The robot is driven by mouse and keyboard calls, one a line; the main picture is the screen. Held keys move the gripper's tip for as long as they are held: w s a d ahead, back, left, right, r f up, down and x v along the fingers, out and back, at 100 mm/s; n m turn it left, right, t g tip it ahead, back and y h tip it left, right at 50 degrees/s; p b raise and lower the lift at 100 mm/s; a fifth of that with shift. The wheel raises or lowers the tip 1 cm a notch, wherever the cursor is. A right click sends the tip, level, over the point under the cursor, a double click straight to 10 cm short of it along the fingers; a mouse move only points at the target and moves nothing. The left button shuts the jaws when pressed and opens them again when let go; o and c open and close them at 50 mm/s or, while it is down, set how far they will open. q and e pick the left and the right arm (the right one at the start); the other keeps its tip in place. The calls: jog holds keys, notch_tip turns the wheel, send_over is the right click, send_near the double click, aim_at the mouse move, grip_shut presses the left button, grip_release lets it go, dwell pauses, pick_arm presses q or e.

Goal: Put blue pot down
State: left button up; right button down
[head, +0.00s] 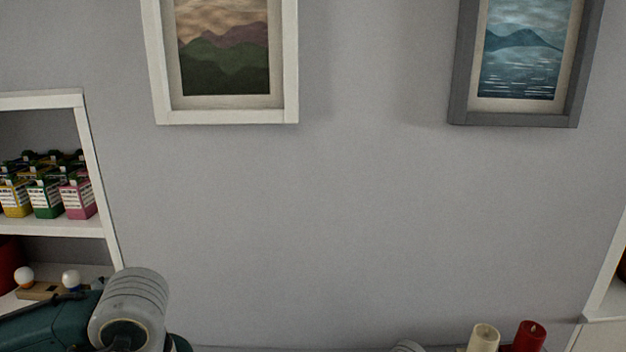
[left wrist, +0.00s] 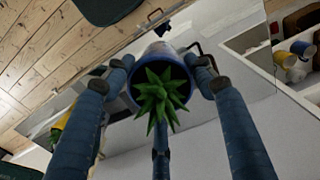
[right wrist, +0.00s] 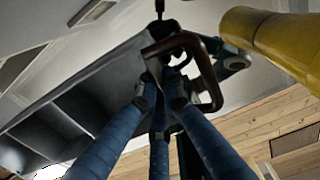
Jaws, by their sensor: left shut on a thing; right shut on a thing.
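The blue pot (left wrist: 140,73) with a spiky green plant (left wrist: 160,98) in it shows in the left wrist view. My left gripper (left wrist: 163,72) is shut around the pot, with fingers on both sides of it. In the right wrist view my right gripper (right wrist: 161,88) is shut on a dark brown loop-shaped handle (right wrist: 213,75). What the handle belongs to is unclear. Neither gripper nor the pot shows in the head view, where part of my left arm is at the lower left.
A white shelf (head: 55,228) with several small cartons (head: 46,195) stands at the left of the head view. A cream candle (head: 484,338) and a red candle (head: 529,337) show at the bottom right. A large yellow object (right wrist: 275,40) is close to my right gripper.

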dwell(0.4)
pick_arm(q)
jog(key=w+d+f+n, duration=0.2)
jog(key=w+f+n, duration=0.4)
jog(key=w, duration=0.6)
jog(key=shift+m, duration=0.3)
jog(key=shift+w+a+f, duration=0.1)
jog(key=shift+w+f, duration=0.1)
jog(key=shift+f, duration=1.85)
jog(key=shift+w+a+f, duration=0.1)
jog(key=shift+w+f, duration=0.05)
jog(key=shift+f, duration=1.85)
jog(key=shift+w+f, duration=0.2)
jog(key=shift+f, duration=1.85)
pick_arm(e)
jog(key=shift+f, duration=0.1)
pick_arm(q)
jog(key=o, duration=1.5)
jog(key=shift+f, duration=0.15)
jog(key=shift+o, duration=0.2)
jog(key=shift+s, duration=0.1)
pick_arm(e)
jog(key=shift+s, duration=0.1)
pick_arm(q)
notch_tip(320, 180, up, 12)
jog(key=shift+r, duration=0.2)
